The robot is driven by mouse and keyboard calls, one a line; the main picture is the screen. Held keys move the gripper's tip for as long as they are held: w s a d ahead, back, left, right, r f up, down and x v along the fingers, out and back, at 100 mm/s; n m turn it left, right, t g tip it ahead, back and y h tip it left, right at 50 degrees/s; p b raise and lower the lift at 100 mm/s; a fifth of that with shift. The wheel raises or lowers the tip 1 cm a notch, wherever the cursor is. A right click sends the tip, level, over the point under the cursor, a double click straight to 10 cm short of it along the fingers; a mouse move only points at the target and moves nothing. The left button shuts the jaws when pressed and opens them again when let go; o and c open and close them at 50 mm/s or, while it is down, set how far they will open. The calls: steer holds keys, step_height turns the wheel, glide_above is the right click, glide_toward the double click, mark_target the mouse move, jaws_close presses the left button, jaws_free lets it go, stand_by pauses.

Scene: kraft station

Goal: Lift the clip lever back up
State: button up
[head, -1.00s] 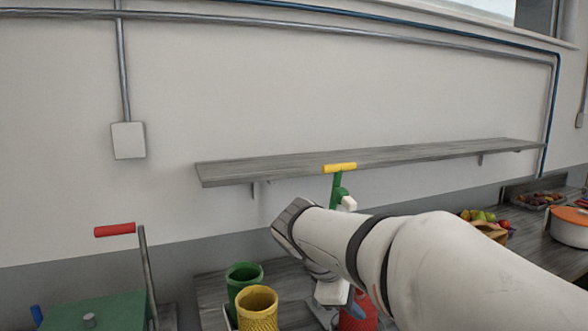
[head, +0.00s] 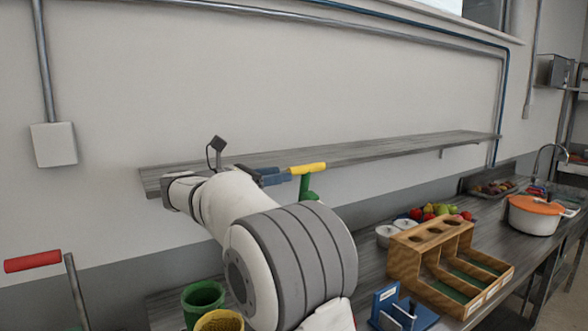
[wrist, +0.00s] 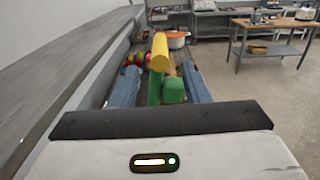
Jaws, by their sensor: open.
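The lever has a yellow handle (head: 307,168) on a green upright part (head: 308,187); my arm hides its lower part in the head view. In the wrist view the yellow handle (wrist: 159,52) points toward me, in line with the gap between my blue fingers, with green parts (wrist: 172,90) below it. My gripper (head: 284,176) is open and empty, with its fingertips close to the handle's left end in the head view. In the wrist view its fingers (wrist: 160,85) lie left and right of the lever. I cannot tell whether they touch it.
A grey shelf (head: 400,149) runs along the wall behind the lever. A wooden rack (head: 432,262), a blue holder (head: 390,308) and an orange-lidded pot (head: 535,214) stand on the counter to the right. Green (head: 203,298) and yellow cups are at the lower left.

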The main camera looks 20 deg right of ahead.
mark_target(303, 170)
steer(key=d, duration=0.2)
steer(key=w+d+p, duration=0.1)
steer(key=d, duration=0.4)
steer(key=shift+w+d, duration=0.15)
steer(key=shift+d, duration=0.15)
steer(key=shift+c, duration=0.4)
jaws_close()
